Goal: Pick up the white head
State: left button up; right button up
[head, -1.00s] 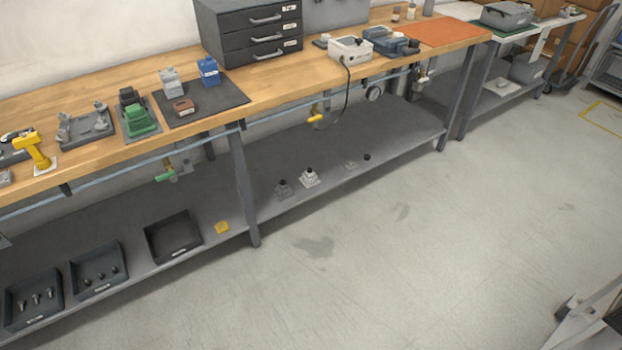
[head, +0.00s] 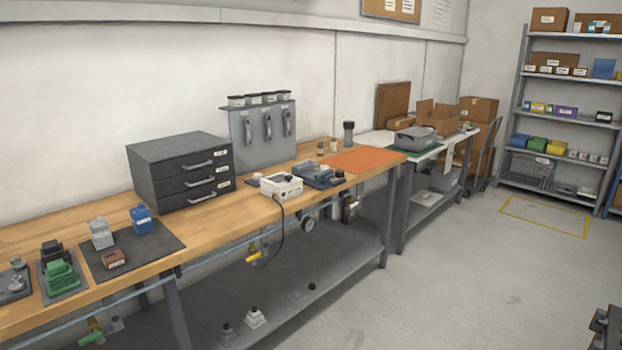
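The wooden bench (head: 225,205) carries a dark drawer cabinet (head: 180,172), a white box with a cable (head: 281,185) and a dark mat with small blocks.

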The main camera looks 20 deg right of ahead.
aim_at(254, 320)
jog(key=i+l+u, duration=0.3)
jog(key=i+u, duration=0.15)
jog(key=i, duration=0.2)
jog(key=i+l+u, duration=0.4)
jog(key=i, duration=0.25)
jog(key=l, duration=0.1)
